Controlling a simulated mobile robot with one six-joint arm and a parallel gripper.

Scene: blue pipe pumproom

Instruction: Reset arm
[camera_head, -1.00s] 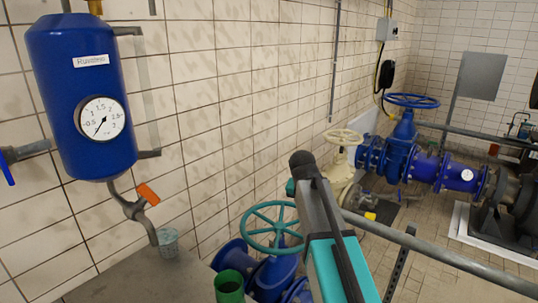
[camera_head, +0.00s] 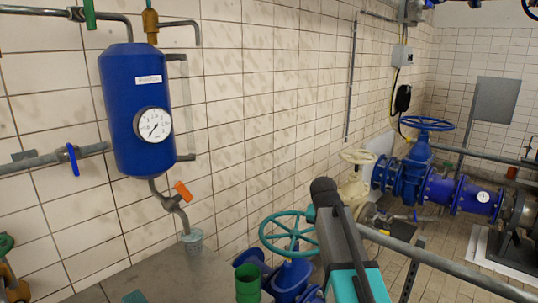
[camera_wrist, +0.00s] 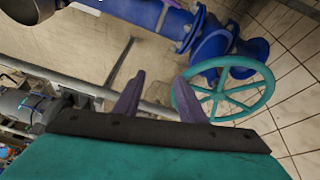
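My arm (camera_head: 345,245), grey and teal with a black end, rises from the bottom of the head view, right of centre. My gripper (camera_wrist: 160,78) shows in the wrist view as two purple fingers standing apart with nothing between them. I cannot make out the fingers in the head view. In the wrist view a teal handwheel (camera_wrist: 226,94) lies just right of the right finger in the picture; I see no clear contact. The same wheel appears left of my arm in the head view (camera_head: 290,232).
A blue tank (camera_head: 125,90) with a gauge (camera_head: 153,125) and orange-handled valve (camera_head: 183,191) hangs on the tiled wall. A grey rail (camera_head: 450,265) runs right of my arm. A cream wheel (camera_head: 358,157) and blue valve (camera_head: 411,160) stand behind. Bare floor (camera_head: 425,238) shows there.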

